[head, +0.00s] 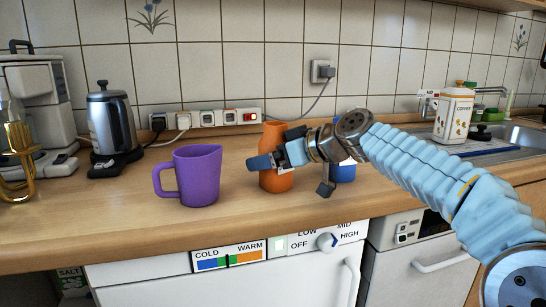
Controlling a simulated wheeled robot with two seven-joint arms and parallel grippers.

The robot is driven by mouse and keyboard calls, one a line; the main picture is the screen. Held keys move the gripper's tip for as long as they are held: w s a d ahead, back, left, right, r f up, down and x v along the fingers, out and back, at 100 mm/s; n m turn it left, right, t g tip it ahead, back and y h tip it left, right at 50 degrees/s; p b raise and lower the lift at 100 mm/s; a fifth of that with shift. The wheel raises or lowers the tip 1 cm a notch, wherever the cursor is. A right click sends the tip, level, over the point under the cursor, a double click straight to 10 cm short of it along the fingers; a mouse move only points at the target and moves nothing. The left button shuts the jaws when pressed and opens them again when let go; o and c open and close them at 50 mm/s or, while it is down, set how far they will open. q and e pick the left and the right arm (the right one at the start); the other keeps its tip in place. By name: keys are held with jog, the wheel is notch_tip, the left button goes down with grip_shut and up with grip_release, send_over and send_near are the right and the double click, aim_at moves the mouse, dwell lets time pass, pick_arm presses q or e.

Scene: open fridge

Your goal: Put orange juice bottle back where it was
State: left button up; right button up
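The orange bottle (275,182) stands upright on the wooden counter, right of the purple mug. My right gripper (268,162) comes in from the right at the bottle's mid-height. One dark blue-grey fingertip crosses in front of the bottle and sticks out past its left side. My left gripper is not in view.
The purple mug (197,176) stands close left of the bottle. A blue object (345,172) is partly hidden behind my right gripper. A kettle (112,122), a power strip (220,118) and a coffee canister (454,116) stand farther back. The counter's front edge is near.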

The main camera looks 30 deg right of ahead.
jog(key=shift+r, duration=0.1)
jog(key=shift+s+r, duration=0.1)
jog(key=shift+r, duration=0.05)
jog(key=v, duration=1.1)
jog(key=shift+s+d+r+b, duration=0.2)
jog(key=shift+s+b, duration=0.1)
jog(key=shift+b, duration=0.1)
